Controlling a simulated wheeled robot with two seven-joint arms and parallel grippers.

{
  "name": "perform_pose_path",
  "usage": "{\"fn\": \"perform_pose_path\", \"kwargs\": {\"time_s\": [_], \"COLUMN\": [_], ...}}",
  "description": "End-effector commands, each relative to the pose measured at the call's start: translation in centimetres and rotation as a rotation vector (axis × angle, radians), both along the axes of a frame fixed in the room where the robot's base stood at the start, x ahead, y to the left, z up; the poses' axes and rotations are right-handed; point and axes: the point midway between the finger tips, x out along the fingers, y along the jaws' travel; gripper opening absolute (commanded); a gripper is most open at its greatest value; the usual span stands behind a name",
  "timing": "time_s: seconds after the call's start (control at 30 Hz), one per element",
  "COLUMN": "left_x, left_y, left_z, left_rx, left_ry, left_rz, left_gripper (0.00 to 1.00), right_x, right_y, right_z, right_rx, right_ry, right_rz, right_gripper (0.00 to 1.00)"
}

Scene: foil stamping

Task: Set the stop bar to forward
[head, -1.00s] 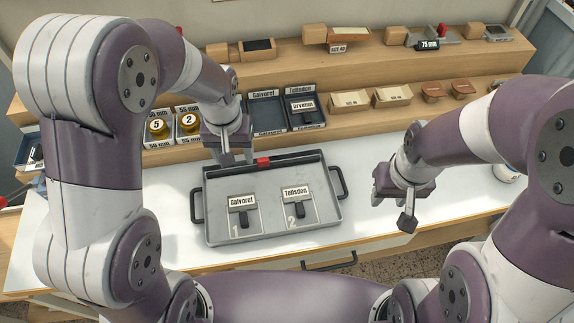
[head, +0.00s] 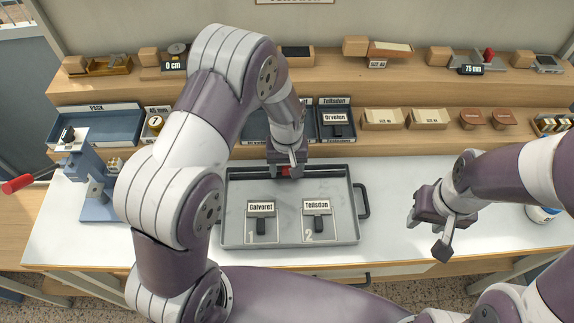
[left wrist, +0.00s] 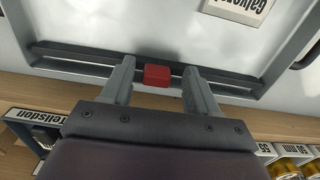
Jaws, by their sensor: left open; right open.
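The stop bar (left wrist: 75,53) is a dark bar along the back of a grey tray (head: 283,226), with a red block (left wrist: 157,75) at its middle. My left gripper (head: 290,172) is over the tray's back edge. In the left wrist view my left gripper (left wrist: 158,72) is open, with one finger on each side of the red block and gaps between. In the head view the gripper covers much of the block. My right gripper (head: 443,247) is open and empty, to the right of the tray.
Two labelled pieces, Galvoret (head: 261,208) and Tellsdon (head: 316,206), lie in the tray. A blue press (head: 97,205) with a red-handled lever (head: 17,184) stands at the left. Shelves with boxes run behind.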

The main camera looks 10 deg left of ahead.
Motion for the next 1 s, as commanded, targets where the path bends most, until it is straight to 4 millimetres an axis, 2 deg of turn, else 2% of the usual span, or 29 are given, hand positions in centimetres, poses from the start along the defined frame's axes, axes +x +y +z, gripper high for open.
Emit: {"fn": "perform_pose_path", "kwargs": {"time_s": [0.17, 0.3, 0.33, 0.37, 0.53, 0.8, 1.0], "left_x": [0.0, 0.0, 0.0, 0.0, -0.6, -5.4, -6.3], "left_y": [0.0, 0.0, 0.0, 0.0, -0.2, -1.6, -1.9], "left_z": [0.0, 0.0, 0.0, 0.0, 0.2, 0.3, 0.1], "left_rx": [0.0, 0.0, 0.0, 0.0, 0.001, 0.0, 0.0], "left_ry": [0.0, 0.0, 0.0, 0.0, 0.001, 0.002, 0.0], "left_rz": [0.0, 0.0, 0.0, 0.0, -0.002, -0.003, -0.001], "left_gripper": [0.6, 0.14, 0.04, 0.0, 0.0, 0.0, 0.0], "right_x": [0.0, 0.0, 0.0, 0.0, 0.0, 0.0, 0.0], "right_y": [0.0, 0.0, 0.0, 0.0, 0.0, 0.0, 0.0], "right_z": [0.0, 0.0, 0.0, 0.0, 0.3, 1.6, 1.6], "right_rx": [0.0, 0.0, 0.0, 0.0, 0.0, 0.0, 0.0], "right_ry": [0.0, 0.0, 0.0, 0.0, 0.0, 0.0, 0.0], "right_rz": [0.0, 0.0, 0.0, 0.0, 0.0, 0.0, 0.0], "right_gripper": [0.43, 0.43, 0.43, 0.43, 0.43, 0.43, 0.43]}}
